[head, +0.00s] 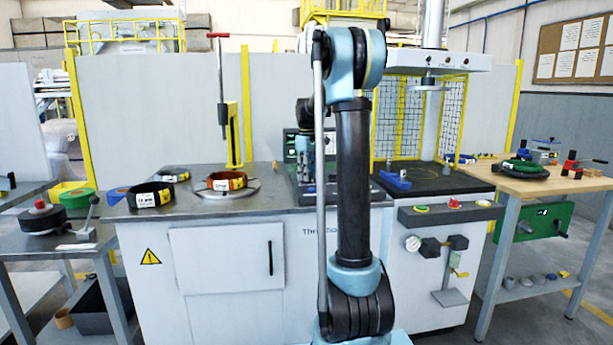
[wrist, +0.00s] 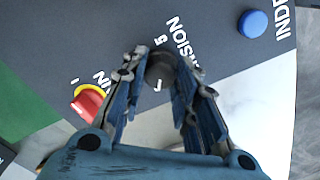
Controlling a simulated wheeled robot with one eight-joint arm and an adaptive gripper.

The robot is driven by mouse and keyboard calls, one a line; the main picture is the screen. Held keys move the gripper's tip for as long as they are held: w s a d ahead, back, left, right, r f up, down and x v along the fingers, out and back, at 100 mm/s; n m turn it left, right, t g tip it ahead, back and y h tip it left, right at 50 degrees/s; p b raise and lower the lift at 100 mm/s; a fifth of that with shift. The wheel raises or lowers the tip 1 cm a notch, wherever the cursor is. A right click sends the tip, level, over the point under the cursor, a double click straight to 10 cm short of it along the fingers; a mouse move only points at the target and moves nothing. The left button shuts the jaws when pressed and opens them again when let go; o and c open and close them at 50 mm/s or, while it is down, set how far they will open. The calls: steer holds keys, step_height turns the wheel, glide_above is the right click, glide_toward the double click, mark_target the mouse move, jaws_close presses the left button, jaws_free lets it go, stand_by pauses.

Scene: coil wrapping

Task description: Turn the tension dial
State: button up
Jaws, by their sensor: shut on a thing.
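The tension dial (wrist: 160,72) is a dark round knob with a short white mark, on a dark grey panel (wrist: 120,25). It shows in the wrist view beside partly covered lettering that reads "NSION" and a "5". My gripper (wrist: 160,68) is shut on the dial, with one blue finger on each side of it. In the head view my arm stands in front of the machine's middle and hides the dial; I cannot make out the grip there.
A red button (wrist: 88,102) with a yellow ring lies left of the dial, close to my left finger. A blue button (wrist: 252,23) lies at the upper right. In the head view, wrapped coils (head: 151,196) lie on the bench left of my arm. A wooden table (head: 550,185) stands at right.

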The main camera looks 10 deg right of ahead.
steer(key=m, duration=0.5)
steer(key=shift+w+m, duration=0.1)
steer(key=shift+m, duration=0.2)
steer(key=m, duration=0.5)
steer(key=shift+m, duration=0.4)
steer(key=o, duration=1.1)
step_height(320, 180, up, 12)
steer(key=shift+f, duration=0.1)
